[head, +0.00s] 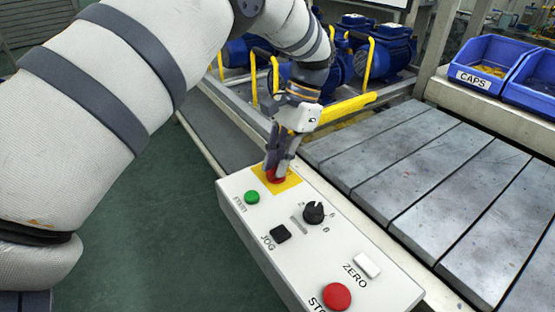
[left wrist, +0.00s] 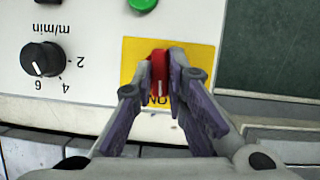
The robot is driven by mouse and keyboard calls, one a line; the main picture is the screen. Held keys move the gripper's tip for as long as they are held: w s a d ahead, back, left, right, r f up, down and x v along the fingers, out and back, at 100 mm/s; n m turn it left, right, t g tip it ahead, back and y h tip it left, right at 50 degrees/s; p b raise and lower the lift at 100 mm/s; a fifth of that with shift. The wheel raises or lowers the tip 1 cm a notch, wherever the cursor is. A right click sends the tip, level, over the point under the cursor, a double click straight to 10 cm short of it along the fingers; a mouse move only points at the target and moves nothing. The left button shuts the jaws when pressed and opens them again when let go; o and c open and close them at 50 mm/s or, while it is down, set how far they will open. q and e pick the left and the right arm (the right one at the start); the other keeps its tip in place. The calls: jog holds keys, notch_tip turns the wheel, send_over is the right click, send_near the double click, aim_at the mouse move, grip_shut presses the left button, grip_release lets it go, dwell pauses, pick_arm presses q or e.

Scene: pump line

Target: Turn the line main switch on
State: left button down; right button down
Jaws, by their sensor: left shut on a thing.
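The line main switch is a red handle (head: 275,176) on a yellow plate (head: 291,183) at the far end of the white control box (head: 330,244). In the left wrist view the red handle (left wrist: 158,68) stands upright in the picture on the yellow plate (left wrist: 205,62), with upside-down "ON" lettering by its lower end. My left gripper (head: 277,166) comes down from above and is shut on the red handle. Its fingers (left wrist: 165,80) hide part of the handle and plate. My right gripper is in neither view.
The box also carries a green button (head: 252,197), a black knob (head: 314,212), a black JOG button (head: 281,233), a white ZERO button (head: 367,264) and a red stop button (head: 337,296). A slatted conveyor (head: 430,170) lies right. Blue pumps (head: 385,45) stand behind.

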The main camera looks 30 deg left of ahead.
pick_arm(q)
jog(key=shift+s+d+f+m, duration=0.1)
jog(key=shift+s+f+m, duration=0.2)
jog(key=shift+m, duration=0.3)
jog(key=shift+f+y, duration=0.1)
jog(key=shift+y, duration=0.2)
jog(key=c, duration=1.6)
grip_release()
jog(key=shift+w, duration=0.1)
jog(key=shift+w+r, duration=0.1)
jog(key=shift+r, duration=0.15)
jog(key=shift+w+r, duration=0.1)
jog(key=shift+r, duration=0.05)
jog(key=v, duration=1.1)
jog(key=shift+r, duration=0.35)
